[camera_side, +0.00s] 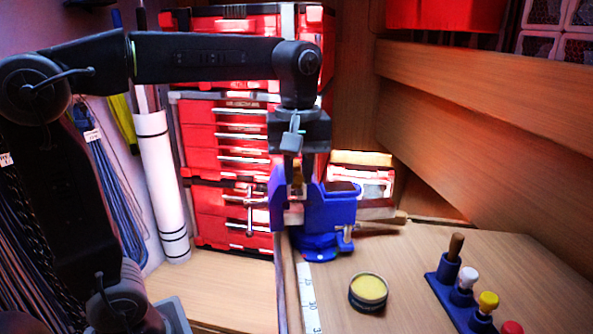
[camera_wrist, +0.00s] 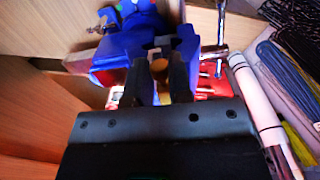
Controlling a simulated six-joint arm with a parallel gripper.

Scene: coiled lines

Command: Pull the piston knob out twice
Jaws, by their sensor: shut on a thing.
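My gripper (camera_side: 298,184) points down at the blue vise (camera_side: 331,208), its fingers at the left end of the vise jaws. Its fingers are shut on a small yellow-brown piece (camera_side: 297,174), mostly hidden between them, which looks like the piston knob. In the wrist view the yellow-brown piece (camera_wrist: 159,66) shows between the two dark fingers of my gripper (camera_wrist: 160,72), with the blue vise (camera_wrist: 112,52) just beyond. I cannot tell how far the piston stands out.
A blue stand (camera_side: 447,284) with several coloured-topped pegs is at the front right. A round tin with a yellow top (camera_side: 368,290) sits on the wooden bench (camera_side: 415,265). Red drawers (camera_side: 235,205) stand behind. A white roll (camera_side: 162,187) leans at left.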

